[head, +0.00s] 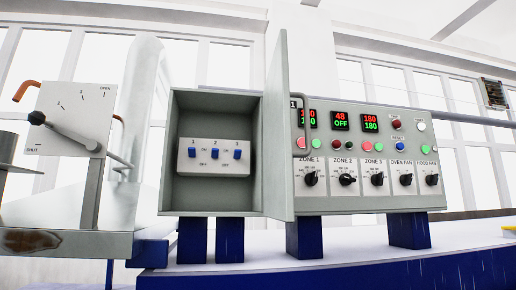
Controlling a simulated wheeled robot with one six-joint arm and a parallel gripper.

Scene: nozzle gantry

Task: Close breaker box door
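The breaker box (214,202) is a grey-green open box left of the control panel. Its door (275,140) stands open, hinged on the box's right side and swung out toward me, so I see it nearly edge-on. A bar handle (300,145) shows at the door's right face, in front of the panel. Inside the box is a white plate with three blue switches (215,154), numbered 1 to 3. My gripper is not in view.
The control panel (370,202) with displays, buttons and knobs is right of the door. Blue legs (305,238) hold up the box and panel. At left, a lever plate marked OPEN and SHUT (92,105) stands close to the box. Windows fill the background.

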